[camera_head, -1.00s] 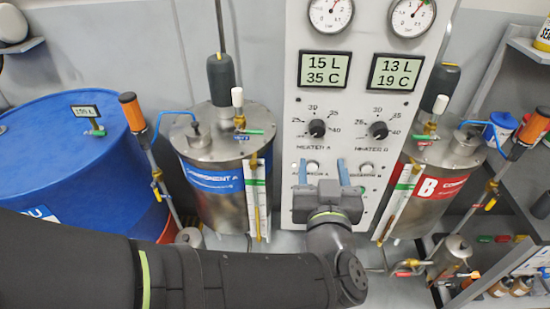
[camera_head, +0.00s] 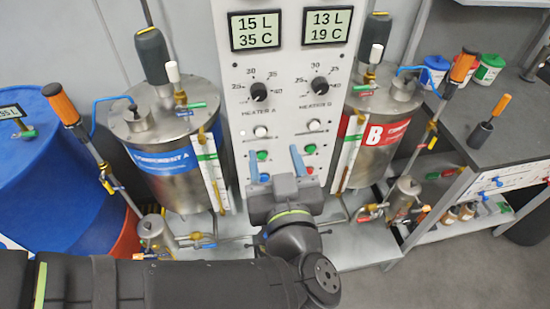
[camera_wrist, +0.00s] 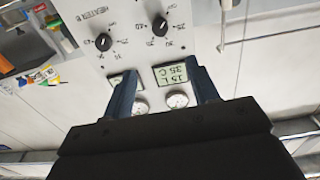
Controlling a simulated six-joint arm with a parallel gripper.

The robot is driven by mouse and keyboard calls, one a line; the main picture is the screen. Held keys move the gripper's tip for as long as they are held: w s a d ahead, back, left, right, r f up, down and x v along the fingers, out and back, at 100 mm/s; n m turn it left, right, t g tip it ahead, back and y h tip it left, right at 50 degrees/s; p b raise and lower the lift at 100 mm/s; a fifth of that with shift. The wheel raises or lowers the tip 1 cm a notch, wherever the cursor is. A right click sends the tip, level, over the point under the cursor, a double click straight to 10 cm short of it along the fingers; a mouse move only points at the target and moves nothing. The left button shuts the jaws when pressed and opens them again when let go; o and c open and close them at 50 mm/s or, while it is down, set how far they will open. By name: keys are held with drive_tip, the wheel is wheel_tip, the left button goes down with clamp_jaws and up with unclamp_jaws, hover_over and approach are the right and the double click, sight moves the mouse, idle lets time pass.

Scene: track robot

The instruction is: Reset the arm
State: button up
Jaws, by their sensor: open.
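My gripper (camera_head: 275,166) is in front of the lower part of the white control panel (camera_head: 262,45) in the head view. Its two blue fingers stand apart and point up, with nothing between them. In the wrist view my gripper (camera_wrist: 163,85) shows its open fingers against the panel (camera_wrist: 130,52), which appears upside down. My dark arm reaches in from the lower left. Parts of the panel behind my gripper are hidden.
A steel tank with a blue label (camera_head: 165,125) stands left of the panel and one with a red label (camera_head: 375,130) stands right. A blue drum (camera_head: 60,180) is at far left. A grey workbench (camera_head: 480,130) is at right. Grey floor (camera_head: 440,270) lies open at lower right.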

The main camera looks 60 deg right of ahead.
drive_tip(key=shift+w+d, duration=0.1)
idle(0.5)
drive_tip(key=x, duration=1.2)
idle(0.4)
idle(0.3)
approach(259, 96)
drive_tip(key=x, duration=0.9)
drive_tip(key=shift+m, duration=0.9)
drive_tip(key=m, duration=0.4)
drive_tip(key=shift+m, duration=0.3)
idle(1.1)
drive_tip(key=shift+c, duration=0.2)
idle(1.3)
